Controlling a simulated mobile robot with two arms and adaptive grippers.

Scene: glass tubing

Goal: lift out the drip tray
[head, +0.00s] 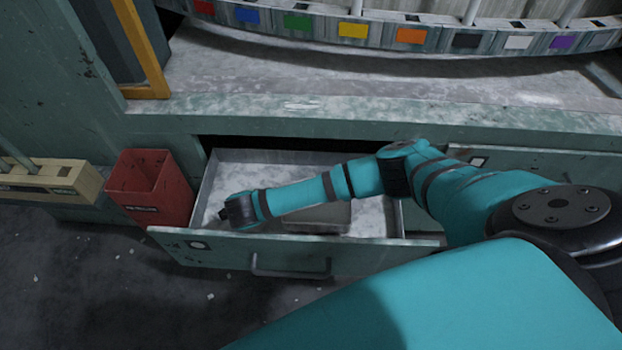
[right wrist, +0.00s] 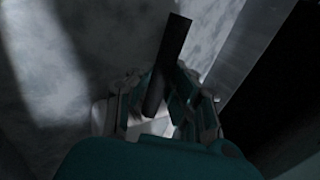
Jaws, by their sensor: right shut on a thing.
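A shallow grey-beige tray (head: 320,218), which may be the drip tray, lies on the floor of the open drawer (head: 290,262), partly behind my right arm. My right arm reaches over it from the right, and its dark wrist end is over the left part of the drawer. The fingers are hard to see in the head view. In the right wrist view my right gripper (right wrist: 166,98) is shut on a dark narrow bar (right wrist: 173,45). The bar stands out beyond the fingers, above a mottled grey surface. My left gripper is not in view.
A red bin (head: 152,190) stands just left of the drawer. The counter edge (head: 300,106) runs above and behind it. A carousel with coloured labels (head: 352,30) is at the back. The drawer handle (head: 290,272) faces front. Floor at lower left is mostly clear.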

